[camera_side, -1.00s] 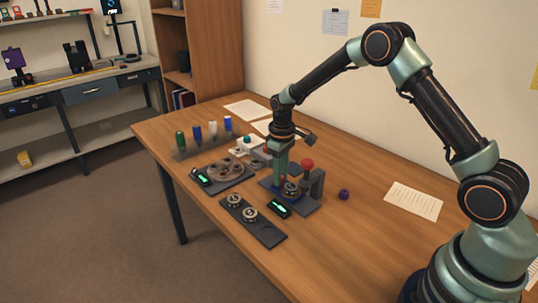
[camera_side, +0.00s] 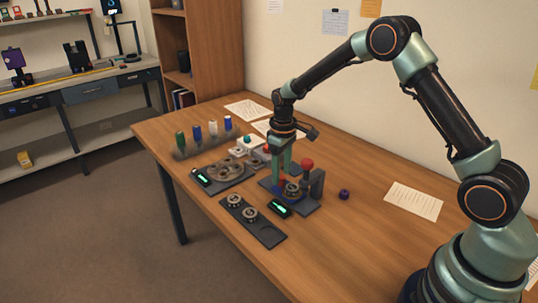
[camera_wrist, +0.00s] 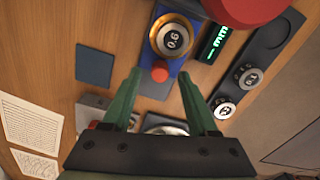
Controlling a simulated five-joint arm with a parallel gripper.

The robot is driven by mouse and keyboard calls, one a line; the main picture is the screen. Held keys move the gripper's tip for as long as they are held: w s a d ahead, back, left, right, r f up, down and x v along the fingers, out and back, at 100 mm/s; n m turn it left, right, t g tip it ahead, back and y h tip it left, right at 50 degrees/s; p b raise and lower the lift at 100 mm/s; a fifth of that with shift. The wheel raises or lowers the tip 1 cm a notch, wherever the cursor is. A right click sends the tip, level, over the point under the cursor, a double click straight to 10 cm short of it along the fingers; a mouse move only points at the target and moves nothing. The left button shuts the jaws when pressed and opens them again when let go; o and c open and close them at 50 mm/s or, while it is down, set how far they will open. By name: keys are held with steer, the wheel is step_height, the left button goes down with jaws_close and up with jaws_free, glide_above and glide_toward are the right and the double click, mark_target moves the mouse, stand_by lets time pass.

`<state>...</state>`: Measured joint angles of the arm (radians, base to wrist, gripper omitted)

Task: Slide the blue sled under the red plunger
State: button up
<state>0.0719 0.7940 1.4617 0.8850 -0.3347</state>
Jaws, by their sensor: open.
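The blue sled (camera_wrist: 176,68) carries a brass-rimmed puck (camera_wrist: 171,38) marked 0.6 and has a small red knob (camera_wrist: 160,71) at its near end in the wrist view. The red plunger (camera_side: 307,163) stands on a dark press at the right of the sled in the side view. It also shows, cut off, at the top of the wrist view (camera_wrist: 243,8). My gripper (camera_wrist: 159,76) is open, with its green fingers on either side of the red knob. In the side view my gripper (camera_side: 281,184) is low over the sled; contact cannot be told.
A lit green display (camera_side: 279,208) sits before the press. A dark tray (camera_side: 254,222) with two round pucks lies in front. A grey fixture (camera_side: 226,173) and several coloured handles (camera_side: 197,133) stand at the left. A small purple knob (camera_side: 344,194) lies right of the press.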

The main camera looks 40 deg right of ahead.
mark_target(281, 176)
step_height(281, 176, up, 11)
steer(key=shift+f, duration=0.15)
steer(key=shift+w+f, duration=0.1)
stand_by(0.3)
steer(key=shift+f, duration=0.1)
step_height(281, 176, down, 12)
steer(key=shift+r, duration=0.1)
stand_by(0.4)
steer(key=shift+c, duration=0.3)
jaws_close()
stand_by(1.1)
